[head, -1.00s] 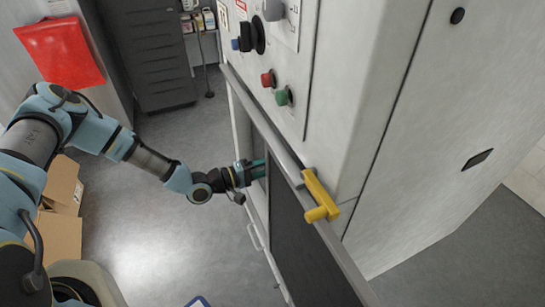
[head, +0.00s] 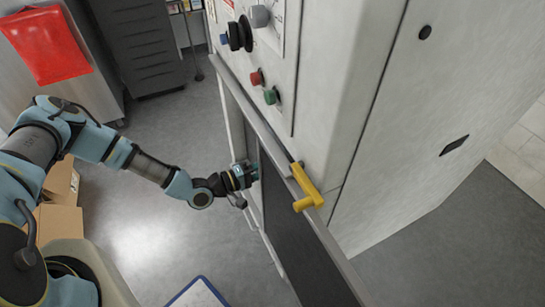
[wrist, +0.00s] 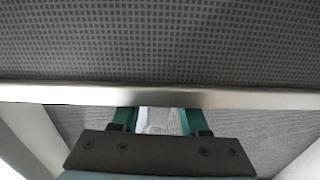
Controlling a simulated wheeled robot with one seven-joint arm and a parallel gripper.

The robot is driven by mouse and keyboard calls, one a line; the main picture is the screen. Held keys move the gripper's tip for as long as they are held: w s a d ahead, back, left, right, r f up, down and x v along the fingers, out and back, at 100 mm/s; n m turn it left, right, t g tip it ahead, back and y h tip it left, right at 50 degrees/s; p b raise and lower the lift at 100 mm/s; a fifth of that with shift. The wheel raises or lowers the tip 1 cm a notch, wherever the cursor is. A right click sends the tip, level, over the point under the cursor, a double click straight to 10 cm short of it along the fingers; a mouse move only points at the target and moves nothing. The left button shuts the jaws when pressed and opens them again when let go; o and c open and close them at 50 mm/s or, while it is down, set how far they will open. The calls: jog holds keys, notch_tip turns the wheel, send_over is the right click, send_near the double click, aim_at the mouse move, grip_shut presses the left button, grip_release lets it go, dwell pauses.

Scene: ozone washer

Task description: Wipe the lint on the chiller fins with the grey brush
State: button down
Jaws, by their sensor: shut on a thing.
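My gripper (head: 254,171) reaches into the left side of the tall pale cabinet (head: 385,110), behind its front rail. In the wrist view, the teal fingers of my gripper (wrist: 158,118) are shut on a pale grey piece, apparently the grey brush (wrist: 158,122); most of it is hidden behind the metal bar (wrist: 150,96). I cannot tell whether this is the chiller fins. I cannot make out any lint, or whether the brush touches the surface.
A yellow handle (head: 309,188) sticks out from the cabinet rail, close to my gripper's right. Knobs and red and green buttons (head: 264,86) are above. A blue-edged board (head: 198,292) is at the bottom. Cardboard boxes (head: 60,205) stand left. Grey floor lies between.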

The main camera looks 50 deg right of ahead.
aim_at(281, 146)
jog(key=shift+d+r+p, duration=0.15)
jog(key=shift+r+p, duration=0.65)
jog(key=shift+p, duration=0.15)
jog(key=w+d+b, duration=0.5)
jog(key=w, duration=0.8)
dwell(0.5)
jog(key=shift+r+p, duration=0.7)
jog(key=shift+r, duration=0.05)
jog(key=shift+s+a+r+p, duration=0.1)
jog(key=shift+s+a+p, duration=0.25)
jog(key=shift+s+p, duration=0.6)
jog(key=shift+s+a+p, duration=0.35)
jog(key=shift+s+p, duration=0.5)
jog(key=shift+s, duration=0.2)
jog(key=shift+s+a+r+p, duration=0.1)
jog(key=shift+s+a+p, duration=0.25)
jog(key=shift+s+p, duration=0.6)
jog(key=s+p, duration=0.1)
jog(key=s+a+p, duration=0.1)
jog(key=shift+s, duration=0.3)
jog(key=shift+s+a+f+p, duration=0.1)
jog(key=shift+s+a+p, duration=0.1)
jog(key=shift+s+p, duration=0.2)
jog(key=shift+s+a+f+p, duration=0.1)
jog(key=shift+s+a+p, duration=0.05)
jog(key=shift+s+p, duration=0.25)
